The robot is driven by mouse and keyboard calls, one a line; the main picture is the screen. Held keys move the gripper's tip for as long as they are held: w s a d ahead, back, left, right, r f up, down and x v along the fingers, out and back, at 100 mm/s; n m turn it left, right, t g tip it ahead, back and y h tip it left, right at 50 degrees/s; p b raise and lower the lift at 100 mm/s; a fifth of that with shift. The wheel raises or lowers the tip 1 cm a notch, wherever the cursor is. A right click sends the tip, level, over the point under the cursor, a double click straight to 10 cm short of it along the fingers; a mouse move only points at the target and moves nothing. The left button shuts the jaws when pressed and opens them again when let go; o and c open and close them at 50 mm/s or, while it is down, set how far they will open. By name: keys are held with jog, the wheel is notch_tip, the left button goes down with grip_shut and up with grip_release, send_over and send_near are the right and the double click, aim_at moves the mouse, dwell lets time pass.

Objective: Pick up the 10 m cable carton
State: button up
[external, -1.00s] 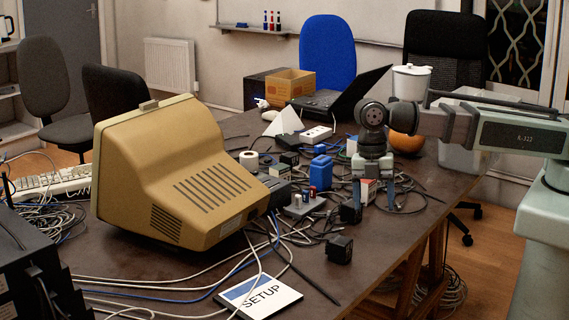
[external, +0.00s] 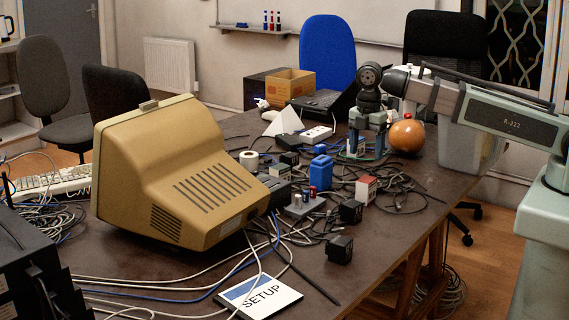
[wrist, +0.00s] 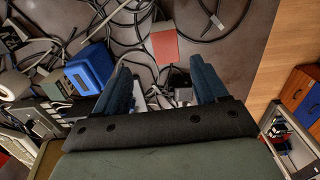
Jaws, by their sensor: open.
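A small carton, red on top with white sides (external: 366,190), stands on the table among cables, right of a blue container (external: 321,172). Its print is too small to read, so I cannot confirm it is the 10 m one. In the wrist view the red-topped carton (wrist: 165,47) lies beyond the fingertips, and the blue container is to its left. My gripper (external: 367,154) is open, fingers pointing down, farther back on the table than this carton and apart from it. Between the fingers (wrist: 164,78) in the wrist view show cables and small white and grey items.
An orange ball (external: 407,136) stands close right of my gripper. Black power adapters (external: 340,249) and tangled cables lie in front of the carton. A beige monitor (external: 180,175) fills the left of the table. The front right tabletop is fairly clear.

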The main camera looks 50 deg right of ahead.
aim_at(367, 179)
notch_tip(367, 179, down, 7)
jog(key=shift+s+r, duration=0.1)
jog(key=shift+s+a+f, duration=0.1)
jog(key=shift+s+f, duration=0.1)
jog(key=shift+f, duration=1.15)
jog(key=shift+s+a+f, duration=0.1)
jog(key=shift+s+f, duration=0.05)
jog(key=shift+f, duration=1.15)
jog(key=shift+c, duration=0.4)
jog(key=c, duration=1)
jog(key=shift+r, duration=0.1)
jog(key=shift+c, duration=0.2)
